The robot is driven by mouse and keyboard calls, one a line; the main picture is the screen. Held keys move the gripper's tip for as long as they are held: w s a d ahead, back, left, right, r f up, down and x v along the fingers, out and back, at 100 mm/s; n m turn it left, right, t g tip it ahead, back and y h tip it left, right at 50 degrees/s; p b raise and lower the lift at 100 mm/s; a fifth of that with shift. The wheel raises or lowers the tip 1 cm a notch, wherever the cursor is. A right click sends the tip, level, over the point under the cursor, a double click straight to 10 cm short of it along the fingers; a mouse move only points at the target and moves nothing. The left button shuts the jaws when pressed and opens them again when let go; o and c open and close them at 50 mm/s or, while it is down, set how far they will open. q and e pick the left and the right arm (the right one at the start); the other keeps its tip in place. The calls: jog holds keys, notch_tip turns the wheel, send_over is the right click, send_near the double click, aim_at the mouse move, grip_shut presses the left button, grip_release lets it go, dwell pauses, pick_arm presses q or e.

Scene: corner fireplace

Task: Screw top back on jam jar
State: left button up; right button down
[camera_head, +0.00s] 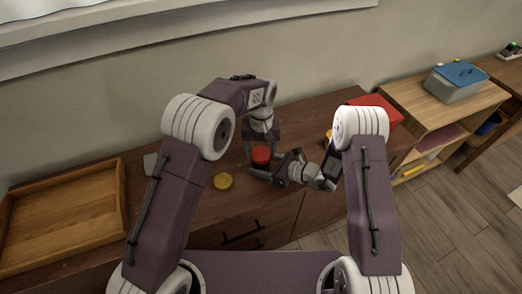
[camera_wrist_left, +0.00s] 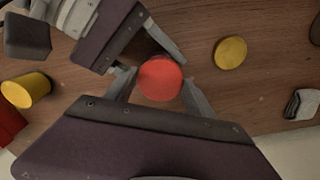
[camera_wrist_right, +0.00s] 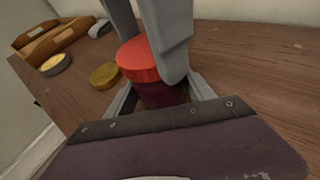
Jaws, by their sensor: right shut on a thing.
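A dark jar (camera_wrist_right: 165,94) with a red lid (camera_head: 261,155) on top stands on the brown wooden surface. The lid also shows from above in the left wrist view (camera_wrist_left: 160,78). My right gripper (camera_wrist_right: 160,92) is shut on the jar's body from the side. My left gripper (camera_wrist_left: 158,92) reaches down from above, with one finger on each side of the red lid. Its fingers look open, with small gaps beside the lid. Whether the lid sits fully on the jar's thread cannot be told.
A yellow disc (camera_head: 223,181) lies left of the jar. A wooden tray (camera_head: 68,205) is at the far left, with a grey item (camera_wrist_left: 300,103) nearby. A red box (camera_head: 378,108) is at the right end.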

pick_arm(q)
jog(key=o, duration=1.6)
notch_tip(320, 180, up, 12)
pick_arm(e)
jog(key=shift+c, duration=1.4)
grip_release()
